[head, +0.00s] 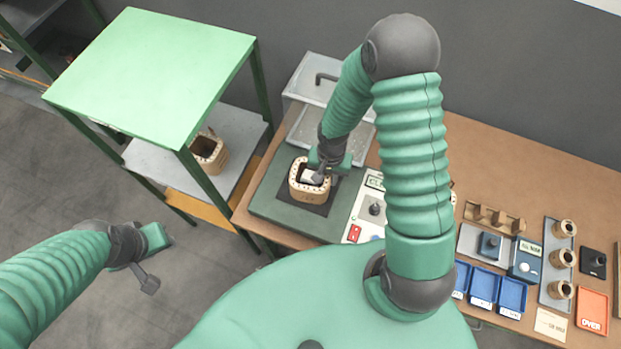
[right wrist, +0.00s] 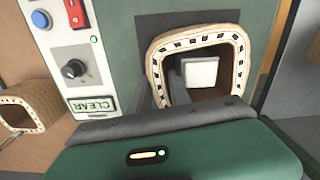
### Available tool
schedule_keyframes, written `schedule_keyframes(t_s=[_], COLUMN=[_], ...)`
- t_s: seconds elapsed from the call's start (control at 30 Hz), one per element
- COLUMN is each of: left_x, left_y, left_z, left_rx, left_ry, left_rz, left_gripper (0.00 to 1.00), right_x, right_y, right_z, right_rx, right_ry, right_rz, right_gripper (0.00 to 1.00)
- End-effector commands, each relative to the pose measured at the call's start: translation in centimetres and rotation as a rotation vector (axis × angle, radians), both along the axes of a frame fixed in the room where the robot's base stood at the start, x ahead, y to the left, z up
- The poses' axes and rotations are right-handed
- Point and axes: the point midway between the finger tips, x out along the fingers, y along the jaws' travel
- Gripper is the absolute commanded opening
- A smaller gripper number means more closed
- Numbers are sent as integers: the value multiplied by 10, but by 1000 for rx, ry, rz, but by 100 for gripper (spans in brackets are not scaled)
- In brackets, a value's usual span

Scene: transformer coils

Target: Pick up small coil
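Several small tan coils (head: 562,258) stand on a grey tray at the far right in the head view. A larger tan, squarish coil (head: 297,188) sits upright on a dark pad of the green station; it also shows in the right wrist view (right wrist: 157,60). My right gripper (head: 322,176) is down at this larger coil's rim. Its fingers appear on either side of one coil wall, but I cannot tell whether they clamp it. My left gripper (head: 148,281) hangs over the floor at left, away from any coil; its opening is unclear.
A green-topped rack (head: 155,70) stands at left with another coil (head: 208,152) on its lower shelf. A control panel (head: 362,212) adjoins the station. Blue trays (head: 484,286), a wooden rack (head: 493,218) and a red OVER tray (head: 593,308) lie at right. The back right tabletop is clear.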

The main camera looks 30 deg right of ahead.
Motion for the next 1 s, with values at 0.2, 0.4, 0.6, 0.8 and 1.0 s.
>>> schedule_keyframes(t_s=[0.2,0.4,0.6,0.8,1.0], left_x=[0,0,0,0,0], left_y=[0,0,0,0,0], left_z=[0,0,0,0,0], left_rx=[0,0,0,0,0], left_ry=[0,0,0,0,0], left_rz=[0,0,0,0,0], left_gripper=[36,36,36,36,36], right_x=[0,0,1,1,1], right_y=[0,0,0,0,0], right_z=[0,0,1,1,1], right_rx=[-1,-1,0,0,0], right_ry=[-2,-2,-3,-4,-4], right_rz=[-1,-1,-1,-1,-1], right_gripper=[18,0,0,0,0])
